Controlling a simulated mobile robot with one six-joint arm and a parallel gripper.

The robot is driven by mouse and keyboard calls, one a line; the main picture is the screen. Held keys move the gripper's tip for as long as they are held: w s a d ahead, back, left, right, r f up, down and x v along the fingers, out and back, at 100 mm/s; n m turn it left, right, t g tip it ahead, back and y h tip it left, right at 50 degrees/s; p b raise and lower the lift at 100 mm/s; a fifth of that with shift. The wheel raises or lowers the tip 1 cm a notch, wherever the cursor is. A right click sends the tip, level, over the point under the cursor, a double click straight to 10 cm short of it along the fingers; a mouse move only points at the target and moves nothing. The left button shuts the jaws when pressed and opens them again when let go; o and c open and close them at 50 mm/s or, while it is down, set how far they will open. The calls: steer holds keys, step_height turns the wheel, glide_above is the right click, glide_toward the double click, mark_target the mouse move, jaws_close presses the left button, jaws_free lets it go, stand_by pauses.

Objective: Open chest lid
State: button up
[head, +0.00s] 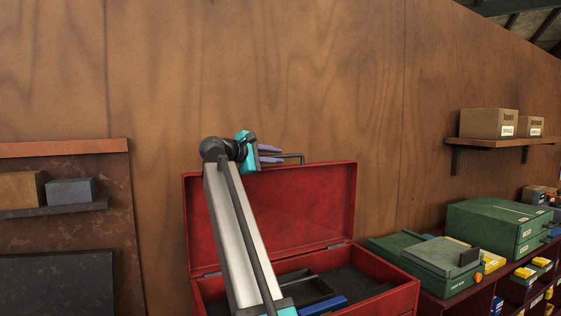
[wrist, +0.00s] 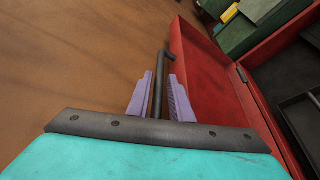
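The red chest (head: 404,299) stands open in the head view. Its lid (head: 290,205) is raised, about upright, close to the wooden wall. A dark handle bar (head: 294,156) runs along the lid's top edge; it also shows in the wrist view (wrist: 165,58). My gripper (head: 271,153) is at the left part of this handle. In the wrist view, the purple fingers of my gripper (wrist: 160,92) lie on either side of the bar, with narrow gaps visible, so it looks open around it. The lid's red face (wrist: 205,75) is to the right of the fingers there.
Inside the chest are a dark tray (head: 305,290) and a blue item (head: 325,305). Green cases (head: 500,228) sit on a shelf unit at the right. A wall shelf with boxes (head: 488,123) is above. A left shelf (head: 52,209) holds two blocks.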

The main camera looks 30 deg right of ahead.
steer(key=b+v, duration=0.3)
steer(key=v, duration=0.7)
stand_by(0.4)
